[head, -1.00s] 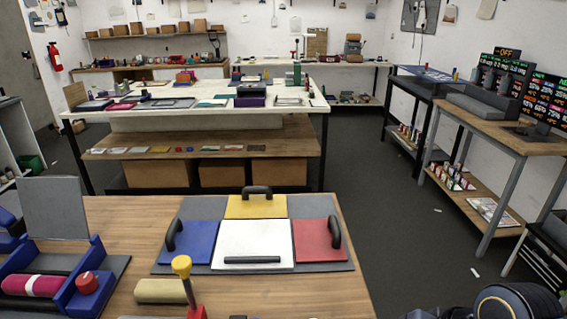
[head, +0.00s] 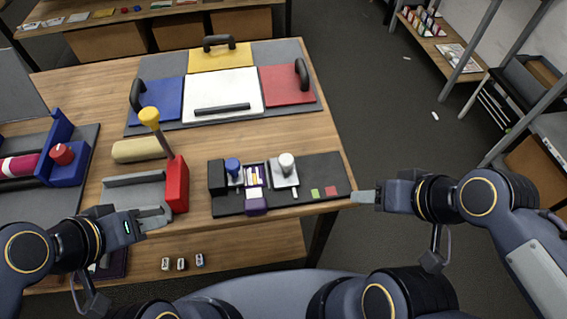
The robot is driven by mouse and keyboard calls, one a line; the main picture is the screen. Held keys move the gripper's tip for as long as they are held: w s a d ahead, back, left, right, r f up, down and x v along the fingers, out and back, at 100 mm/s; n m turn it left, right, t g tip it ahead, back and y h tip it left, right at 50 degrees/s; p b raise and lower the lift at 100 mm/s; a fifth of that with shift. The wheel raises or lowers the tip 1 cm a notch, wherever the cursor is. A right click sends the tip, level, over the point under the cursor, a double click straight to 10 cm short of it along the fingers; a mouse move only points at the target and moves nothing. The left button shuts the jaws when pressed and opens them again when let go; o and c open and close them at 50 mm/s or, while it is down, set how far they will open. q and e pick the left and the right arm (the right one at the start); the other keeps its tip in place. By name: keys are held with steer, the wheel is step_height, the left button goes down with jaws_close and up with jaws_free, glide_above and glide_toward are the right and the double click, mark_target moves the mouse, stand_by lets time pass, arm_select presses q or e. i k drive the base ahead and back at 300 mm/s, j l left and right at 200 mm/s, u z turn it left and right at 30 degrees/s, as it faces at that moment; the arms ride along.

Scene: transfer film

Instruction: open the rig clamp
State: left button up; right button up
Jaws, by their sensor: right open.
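In the head view, a red block (head: 177,185) stands at the right end of a low grey rig bed (head: 133,190) on the wooden table. A slanted lever with a yellow knob (head: 149,115) rises up and left from it. This looks like the rig clamp, with its lever raised. My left gripper (head: 166,217) is just in front of the red block, low at the table's front edge. Whether they touch is unclear, and its finger gap is hard to make out. My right gripper (head: 357,197) is open and empty, beside the table's front right corner, away from the clamp.
A dark mat (head: 310,170) with blue-topped and white-topped stamps lies right of the clamp. Behind are coloured plates on a grey board (head: 133,122) and a tan roll (head: 138,150). A blue roller frame (head: 75,165) stands at left. Small blocks (head: 181,264) lie on the lower shelf.

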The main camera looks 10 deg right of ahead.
mark_target(235, 172)
steer(key=k, duration=0.25)
steer(key=k+u, duration=0.15)
steer(key=u, duration=0.25)
steer(key=k+u, duration=0.15)
steer(key=u, duration=0.3)
steer(key=k+j+u, duration=0.1)
steer(key=u, duration=0.3)
steer(key=l+u, duration=0.35)
steer(key=k+l+u, duration=0.15)
steer(key=l+u, duration=0.2)
steer(key=l, duration=0.15)
steer(key=k+l+u, duration=0.15)
steer(key=l+u, duration=0.2)
steer(key=k+l, duration=0.05)
steer(key=l, duration=0.05)
